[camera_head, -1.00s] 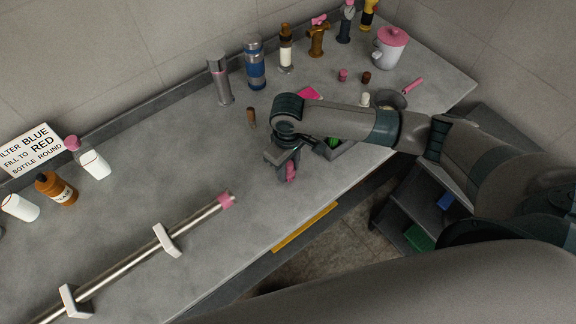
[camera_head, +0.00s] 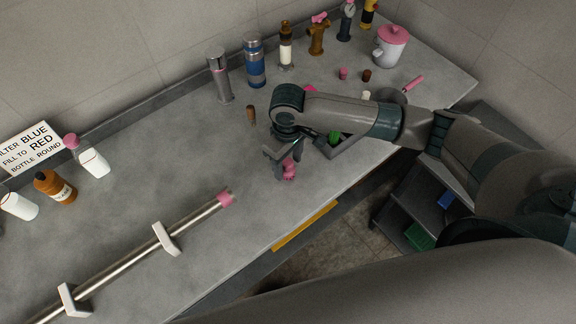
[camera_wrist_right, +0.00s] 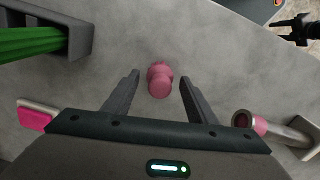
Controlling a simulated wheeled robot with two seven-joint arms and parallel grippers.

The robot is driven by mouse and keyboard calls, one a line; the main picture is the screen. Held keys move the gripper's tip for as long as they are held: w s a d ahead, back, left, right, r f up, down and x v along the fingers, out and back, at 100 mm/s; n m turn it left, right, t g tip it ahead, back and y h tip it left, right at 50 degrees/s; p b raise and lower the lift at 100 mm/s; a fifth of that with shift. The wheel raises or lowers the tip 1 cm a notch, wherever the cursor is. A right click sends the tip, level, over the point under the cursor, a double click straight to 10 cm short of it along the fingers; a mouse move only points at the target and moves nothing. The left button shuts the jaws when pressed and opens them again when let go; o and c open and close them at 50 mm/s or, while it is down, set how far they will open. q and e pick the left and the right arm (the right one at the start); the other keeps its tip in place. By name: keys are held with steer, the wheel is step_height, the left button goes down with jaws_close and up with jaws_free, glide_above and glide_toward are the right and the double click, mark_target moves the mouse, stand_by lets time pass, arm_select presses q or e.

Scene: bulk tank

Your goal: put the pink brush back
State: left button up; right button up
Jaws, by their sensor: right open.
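My right gripper (camera_head: 284,170) is open low over the front part of the grey counter. A small knobbed pink object (camera_wrist_right: 160,80) stands between its two fingers in the right wrist view, with a gap on each side. It also shows at the fingers in the head view (camera_head: 290,171); I cannot tell whether it is the pink brush. A grey tray (camera_wrist_right: 78,42) holding a green brush-like thing (camera_wrist_right: 30,42) is beside the gripper. A flat pink thing (camera_wrist_right: 34,119) lies on the counter, partly hidden by the gripper. My left gripper is not in view.
A steel pipe (camera_head: 120,267) with a pink end (camera_head: 226,199) rests on white supports to the left. A brown peg (camera_head: 251,115) stands behind the gripper. Flasks and bottles line the back. A lidded jug (camera_head: 390,47) and pink-handled pan (camera_head: 411,85) are at right.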

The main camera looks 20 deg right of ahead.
mark_target(287, 162)
step_height(287, 162, up, 10)
steer(key=shift+r+b, duration=0.15)
steer(key=shift+b, duration=0.95)
